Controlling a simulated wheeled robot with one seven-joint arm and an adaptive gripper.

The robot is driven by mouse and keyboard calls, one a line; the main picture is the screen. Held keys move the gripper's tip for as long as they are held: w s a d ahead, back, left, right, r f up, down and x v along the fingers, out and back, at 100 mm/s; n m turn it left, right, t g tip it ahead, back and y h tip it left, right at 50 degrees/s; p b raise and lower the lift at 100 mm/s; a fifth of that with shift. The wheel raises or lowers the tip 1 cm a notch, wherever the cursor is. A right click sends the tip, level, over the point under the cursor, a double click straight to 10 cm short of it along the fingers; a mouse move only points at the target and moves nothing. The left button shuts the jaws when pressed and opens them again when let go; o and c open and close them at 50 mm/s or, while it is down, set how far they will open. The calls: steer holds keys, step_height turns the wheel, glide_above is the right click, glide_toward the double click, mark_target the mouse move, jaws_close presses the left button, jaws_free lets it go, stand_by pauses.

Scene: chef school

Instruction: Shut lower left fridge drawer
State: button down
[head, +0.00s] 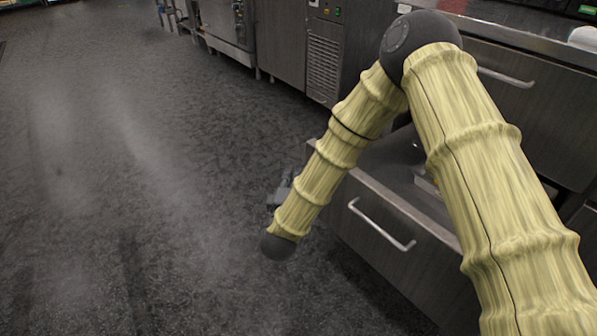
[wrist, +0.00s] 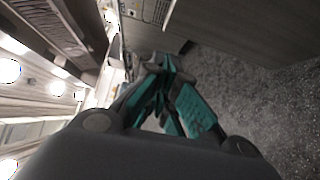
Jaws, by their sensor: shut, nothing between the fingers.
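The lower drawer (head: 352,244) is pulled out from the steel fridge counter in the head view. It has a dark grey front with a pale bar handle (head: 380,225), and its inside partly shows behind the front. My arm crosses over the drawer and hides part of it. My gripper (head: 281,190) is mostly hidden behind my arm, just left of the drawer's far front corner. In the wrist view my gripper (wrist: 165,65) has teal finger pads and is shut and empty. I cannot tell whether it touches the drawer.
A closed upper drawer (head: 540,105) with a bar handle sits above, under the counter top. A vented panel (head: 323,68) and steel appliances (head: 228,25) line the back. The dark speckled floor (head: 110,190) at left is clear.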

steer(key=b, duration=0.4)
glide_toward(308, 143)
steer(key=w+a, duration=0.3)
steer(key=shift+w+d+f+b, duration=0.1)
steer(key=shift+w+d+b, duration=0.2)
steer(key=shift+d, duration=0.25)
steer(key=shift+w+d+b, duration=0.25)
steer(key=shift+d+b, duration=0.1)
steer(key=shift+d, duration=0.2)
steer(key=shift+w+d+f+b, duration=0.1)
steer(key=shift+w+d+b, duration=0.2)
steer(key=shift+d, duration=0.25)
steer(key=shift+d+r, duration=0.15)
